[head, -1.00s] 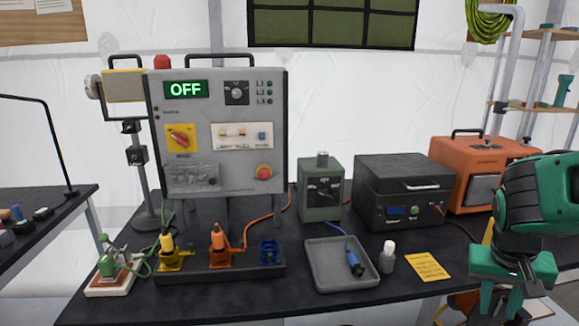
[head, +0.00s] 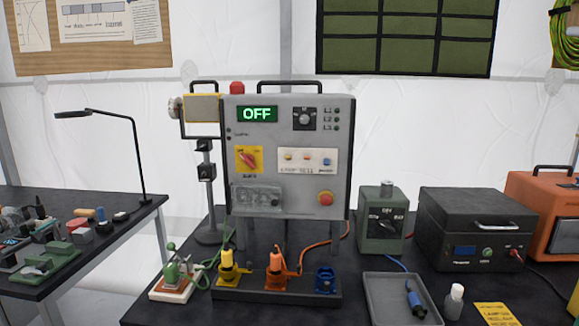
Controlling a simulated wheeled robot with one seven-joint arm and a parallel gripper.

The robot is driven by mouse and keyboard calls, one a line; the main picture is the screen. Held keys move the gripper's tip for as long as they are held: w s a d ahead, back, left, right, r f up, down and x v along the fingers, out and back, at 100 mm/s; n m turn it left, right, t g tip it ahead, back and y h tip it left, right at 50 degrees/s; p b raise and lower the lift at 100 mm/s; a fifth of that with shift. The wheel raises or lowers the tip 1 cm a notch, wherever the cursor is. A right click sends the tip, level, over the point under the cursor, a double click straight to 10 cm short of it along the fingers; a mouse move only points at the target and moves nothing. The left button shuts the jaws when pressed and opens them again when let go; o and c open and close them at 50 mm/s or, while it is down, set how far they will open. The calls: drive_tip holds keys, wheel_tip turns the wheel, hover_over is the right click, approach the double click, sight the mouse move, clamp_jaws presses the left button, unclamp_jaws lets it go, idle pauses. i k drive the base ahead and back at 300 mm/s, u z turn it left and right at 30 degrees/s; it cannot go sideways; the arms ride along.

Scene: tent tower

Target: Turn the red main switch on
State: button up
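The red main switch (head: 248,160) is a rotary knob on a yellow plate at the left of the grey control panel (head: 290,222). Its handle is tilted. A green-lit display (head: 257,114) above it reads OFF. A red round button (head: 325,198) sits at the panel's lower right, and a clear cover (head: 256,199) lies below the switch. Nothing blocks the switch in the head view. My gripper is not in view.
A cluttered side table (head: 120,240) with a lamp (head: 135,160) is at left.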

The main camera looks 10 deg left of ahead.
sight(248, 159)
drive_tip(key=k, duration=1.3)
drive_tip(key=u, duration=0.25)
drive_tip(key=i, duration=0.7)
drive_tip(key=u, duration=0.65)
drive_tip(key=i, duration=0.9)
drive_tip(key=u, duration=0.25)
